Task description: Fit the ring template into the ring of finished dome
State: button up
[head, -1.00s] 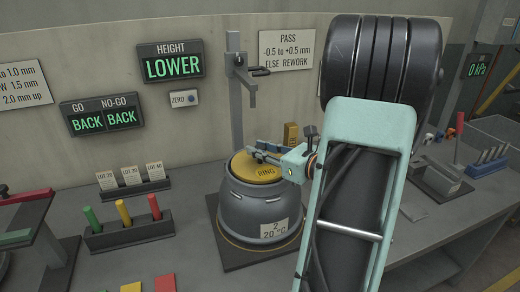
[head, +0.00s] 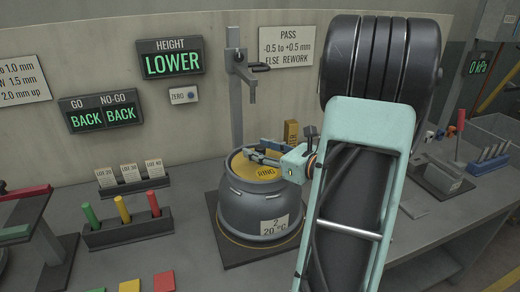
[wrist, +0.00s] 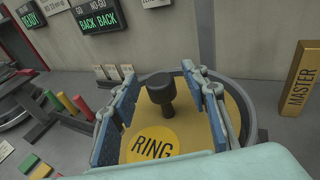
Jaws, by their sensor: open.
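The ring template is a yellow disc (head: 266,173) marked RING, lying on top of the grey dome (head: 257,212), which carries a "2, 20 °C" label. In the wrist view the template (wrist: 180,140) has a black knob (wrist: 157,90) standing up from it. My gripper (wrist: 160,76) is open, with one blue-padded finger on each side of the knob and gaps visible on both sides. In the head view my gripper (head: 255,155) is low over the template and hides its knob. Whether the template is fully seated in the ring cannot be told.
A grey post stand (head: 237,90) rises behind the dome. A yellow MASTER block (wrist: 302,80) stands behind it to the right. A rack of coloured pegs (head: 126,232) and a card holder (head: 131,186) stand to the left. My arm covers the right of the dome.

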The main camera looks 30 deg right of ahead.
jog(key=v, duration=1.2)
